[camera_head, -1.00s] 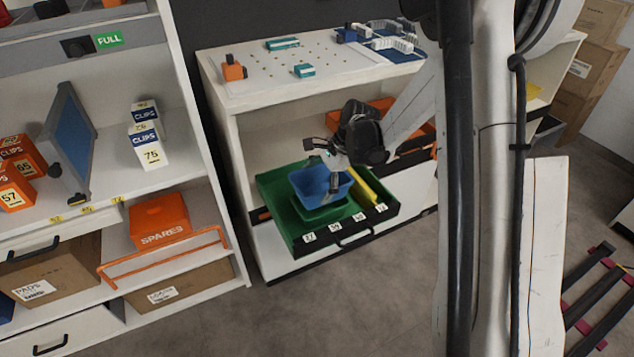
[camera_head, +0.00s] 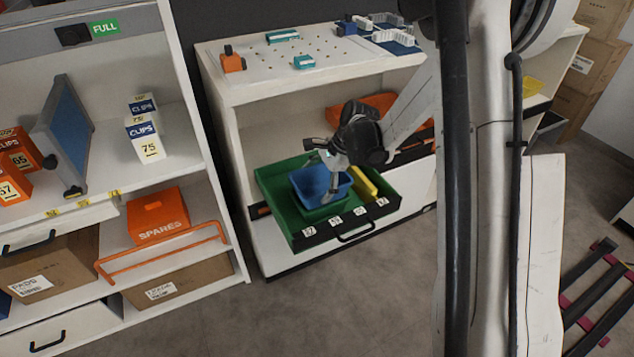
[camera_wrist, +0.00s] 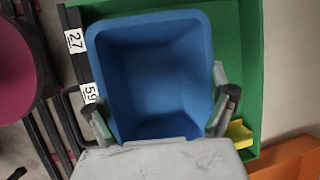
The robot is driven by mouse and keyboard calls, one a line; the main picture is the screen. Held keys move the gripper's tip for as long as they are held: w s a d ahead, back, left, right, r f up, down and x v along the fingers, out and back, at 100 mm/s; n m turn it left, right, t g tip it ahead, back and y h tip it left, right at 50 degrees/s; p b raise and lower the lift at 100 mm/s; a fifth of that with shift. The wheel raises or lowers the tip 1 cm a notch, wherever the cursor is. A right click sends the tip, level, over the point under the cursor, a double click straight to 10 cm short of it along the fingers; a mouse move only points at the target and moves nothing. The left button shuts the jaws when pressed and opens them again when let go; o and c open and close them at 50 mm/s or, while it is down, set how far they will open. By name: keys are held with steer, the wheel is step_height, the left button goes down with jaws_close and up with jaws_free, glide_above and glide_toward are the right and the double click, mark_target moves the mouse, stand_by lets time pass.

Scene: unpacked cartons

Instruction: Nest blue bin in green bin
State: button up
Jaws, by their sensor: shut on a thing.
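The blue bin (camera_head: 318,182) is an open, empty tub in the head view. It sits upright over the small green bin (camera_head: 322,213), whose front shows just below it. How deep the blue bin sits inside cannot be told. Both are in the pulled-out green drawer (camera_head: 277,189) with a black front. My gripper (camera_head: 325,172) is above the blue bin, with one finger down at its near right side. In the wrist view, my gripper's fingers (camera_wrist: 162,120) span the blue bin (camera_wrist: 155,75) from both sides and hold it. The green bin is hidden there.
A yellow item (camera_head: 363,182) lies in the drawer right of the bins. The white cabinet's pegboard top (camera_head: 320,75) is above and behind. An orange bin (camera_head: 378,104) is on the cabinet shelf. A white shelf unit (camera_head: 205,150) stands left; the floor in front is clear.

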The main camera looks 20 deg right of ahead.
steer(key=shift+f+b, duration=0.5)
steer(key=shift+f, duration=0.2)
steer(key=o, duration=1)
steer(key=shift+c, duration=0.2)
steer(key=shift+r, duration=0.1)
steer(key=v, duration=1.2)
